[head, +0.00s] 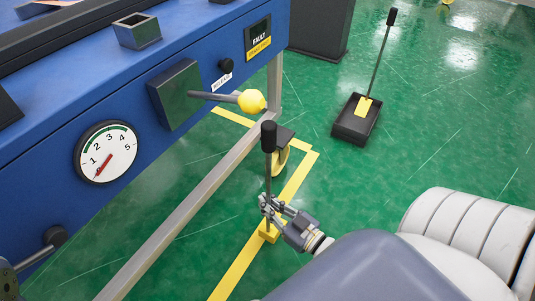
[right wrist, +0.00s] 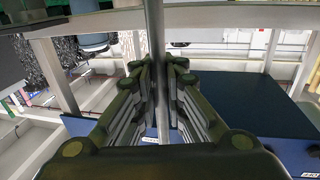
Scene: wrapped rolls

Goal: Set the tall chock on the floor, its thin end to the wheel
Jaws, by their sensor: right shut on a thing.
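A yellow chock (head: 269,231) with a tall upright rod and black grip (head: 268,137) is in the head view. My right gripper (head: 268,205) is shut on the rod, low down, just above the chock. In the right wrist view the rod (right wrist: 155,25) runs upright between the fingers (right wrist: 159,64). The yellow wheel (head: 281,161) sits under the machine's corner, beyond the chock, with a gap of floor between them. My fingers partly cover the chock. I cannot tell which way its thin end points or whether it touches the floor.
The blue machine (head: 150,90) has a yellow-knobbed lever (head: 251,101) jutting out near the rod.

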